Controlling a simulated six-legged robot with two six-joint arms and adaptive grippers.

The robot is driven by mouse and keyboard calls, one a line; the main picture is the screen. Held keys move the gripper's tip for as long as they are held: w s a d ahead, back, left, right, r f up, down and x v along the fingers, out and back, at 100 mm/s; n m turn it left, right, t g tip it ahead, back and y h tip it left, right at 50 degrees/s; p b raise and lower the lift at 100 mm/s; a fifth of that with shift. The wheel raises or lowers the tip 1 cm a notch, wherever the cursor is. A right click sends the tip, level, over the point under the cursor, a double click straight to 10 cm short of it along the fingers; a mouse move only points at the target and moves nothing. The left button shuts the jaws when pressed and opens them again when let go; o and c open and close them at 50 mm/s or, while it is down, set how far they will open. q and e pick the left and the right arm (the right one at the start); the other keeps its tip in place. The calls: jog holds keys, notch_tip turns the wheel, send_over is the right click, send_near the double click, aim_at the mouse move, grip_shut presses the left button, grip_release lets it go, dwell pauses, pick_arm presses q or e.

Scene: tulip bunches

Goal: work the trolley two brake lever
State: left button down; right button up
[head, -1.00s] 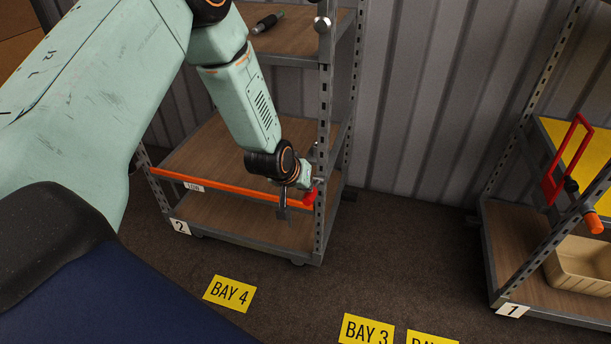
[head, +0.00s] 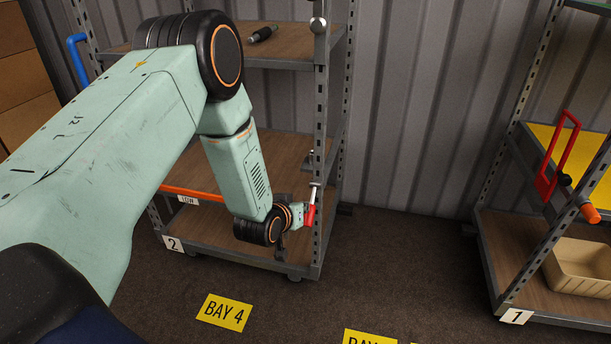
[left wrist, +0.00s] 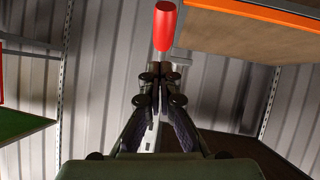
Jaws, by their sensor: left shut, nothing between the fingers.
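Trolley two (head: 290,267) is a grey metal rack with wooden shelves and a "2" label. Its brake lever (head: 310,214), with a red grip and a metal shaft, is at the right front post. My left gripper (head: 283,239) is low at the trolley front, just left of the lever and partly hidden by my wrist. In the left wrist view the red grip of the lever (left wrist: 165,27) is upright in the picture, just above the closed fingertips (left wrist: 160,88). The gripper is shut and empty; I cannot tell whether it touches the lever. My right gripper is out of view.
An orange bar (head: 190,193) marked "LOW" crosses the trolley front. Trolley one (head: 515,316) stands at the right with a beige bin (head: 583,267) and a red handle (head: 546,186). Yellow bay signs, such as BAY 4 (head: 224,312), lie on the open floor between.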

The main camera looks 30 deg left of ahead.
aim_at(306, 217)
pick_arm(q)
jog(key=shift+w+f+b, duration=0.15)
jog(key=shift+f+b, duration=0.25)
jog(key=shift+f, duration=0.7)
jog(key=shift+w+f+b, duration=0.1)
jog(key=shift+f+b, duration=0.3)
jog(key=shift+f, duration=0.65)
jog(key=shift+s+f, duration=0.15)
